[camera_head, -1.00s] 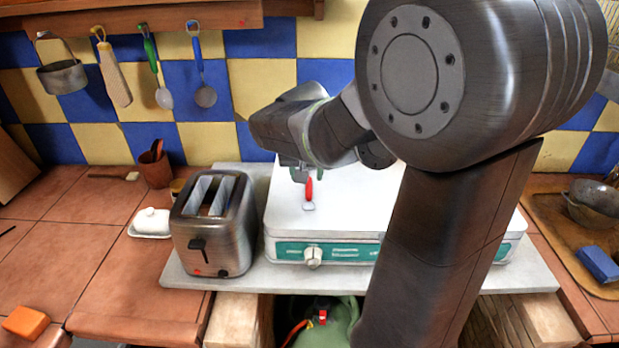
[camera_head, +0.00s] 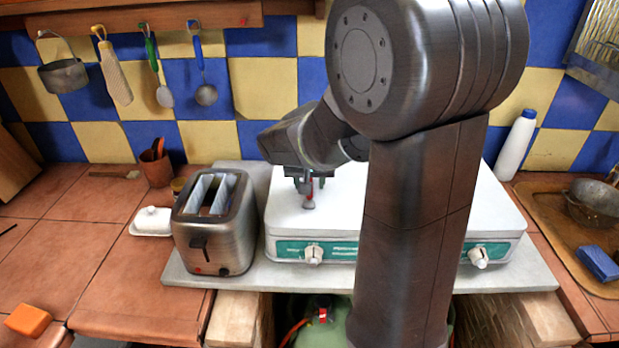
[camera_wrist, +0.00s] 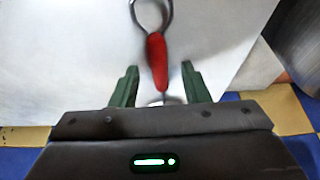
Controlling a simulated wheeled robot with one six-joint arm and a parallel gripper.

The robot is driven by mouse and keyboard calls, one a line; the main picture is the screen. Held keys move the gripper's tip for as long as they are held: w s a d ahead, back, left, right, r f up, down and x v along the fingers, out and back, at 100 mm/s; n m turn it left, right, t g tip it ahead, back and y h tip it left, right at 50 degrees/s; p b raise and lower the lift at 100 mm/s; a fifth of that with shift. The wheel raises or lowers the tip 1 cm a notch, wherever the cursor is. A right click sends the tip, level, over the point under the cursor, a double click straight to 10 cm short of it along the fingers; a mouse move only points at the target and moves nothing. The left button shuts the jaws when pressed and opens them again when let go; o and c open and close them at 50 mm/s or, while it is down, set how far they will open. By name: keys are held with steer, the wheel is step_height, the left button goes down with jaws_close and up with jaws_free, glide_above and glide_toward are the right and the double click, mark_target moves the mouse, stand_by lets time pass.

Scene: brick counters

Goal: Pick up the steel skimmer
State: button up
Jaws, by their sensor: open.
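The steel skimmer, with a red handle (camera_wrist: 157,62) and a round steel head (camera_wrist: 151,14), is on the white stove cover. In the head view its head (camera_head: 308,203) shows just below my gripper (camera_head: 306,184), and the fingers partly hide the handle. In the wrist view the two green fingers of my gripper (camera_wrist: 160,72) stand apart, one on each side of the red handle, with a gap on both sides. A steel end of the handle shows close to the gripper body. I cannot tell how far the fingertips are above the cover.
The white stove cover (camera_head: 420,222) is otherwise clear. A steel toaster (camera_head: 213,235) stands close to its left. A white bottle (camera_head: 516,145) and a wooden tray (camera_head: 545,222) are at the right. Utensils hang on the tiled wall, including a blue-handled ladle (camera_head: 205,94).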

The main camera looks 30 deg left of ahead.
jaws_close()
stand_by(1.0)
